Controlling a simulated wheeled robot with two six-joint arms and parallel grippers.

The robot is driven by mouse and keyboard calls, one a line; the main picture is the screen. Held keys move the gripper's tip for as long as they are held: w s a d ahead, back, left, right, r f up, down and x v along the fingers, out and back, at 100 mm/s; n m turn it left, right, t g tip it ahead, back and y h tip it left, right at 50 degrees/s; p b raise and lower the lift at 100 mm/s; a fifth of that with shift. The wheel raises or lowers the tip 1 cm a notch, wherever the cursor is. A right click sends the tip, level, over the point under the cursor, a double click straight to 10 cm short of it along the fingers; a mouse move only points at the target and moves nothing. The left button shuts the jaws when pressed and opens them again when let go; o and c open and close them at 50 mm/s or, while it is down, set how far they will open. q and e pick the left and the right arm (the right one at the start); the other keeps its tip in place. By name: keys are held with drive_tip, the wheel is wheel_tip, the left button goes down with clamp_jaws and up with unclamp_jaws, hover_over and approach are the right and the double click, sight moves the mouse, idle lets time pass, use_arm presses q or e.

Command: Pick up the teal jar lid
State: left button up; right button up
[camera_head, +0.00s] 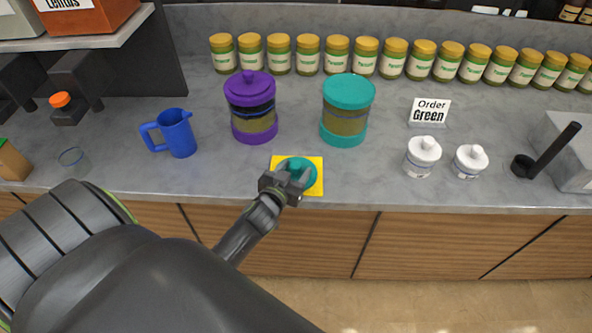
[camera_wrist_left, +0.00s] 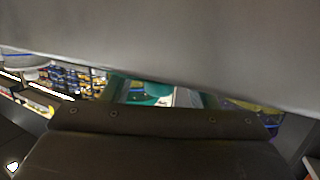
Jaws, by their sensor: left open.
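The teal jar lid (camera_head: 300,166) lies on a yellow square mat (camera_head: 312,186) near the counter's front edge. My left gripper (camera_head: 293,181) is open, right at the lid's front side in the head view, and covers part of it. Whether its fingers touch the lid cannot be told. In the left wrist view a teal patch (camera_wrist_left: 150,92) shows in a narrow gap, mostly hidden by dark parts of my arm. A jar with a teal top (camera_head: 348,92) and teal base stands behind the mat. My right gripper is not in view.
A purple-lidded jar (camera_head: 250,92) and a blue pitcher (camera_head: 176,133) stand left of the teal jar. Two white lidded pots (camera_head: 422,160) and an order sign (camera_head: 430,112) are to the right. A row of yellow-capped jars (camera_head: 337,56) lines the back. Counter between mat and pots is clear.

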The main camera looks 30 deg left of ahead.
use_arm(q)
drive_tip(key=shift+w+a+f, duration=0.1)
drive_tip(key=shift+w+f, duration=0.1)
drive_tip(key=shift+w, duration=0.45)
drive_tip(key=shift+s, duration=0.1)
drive_tip(key=shift+c, duration=0.4)
drive_tip(key=c, duration=1.1)
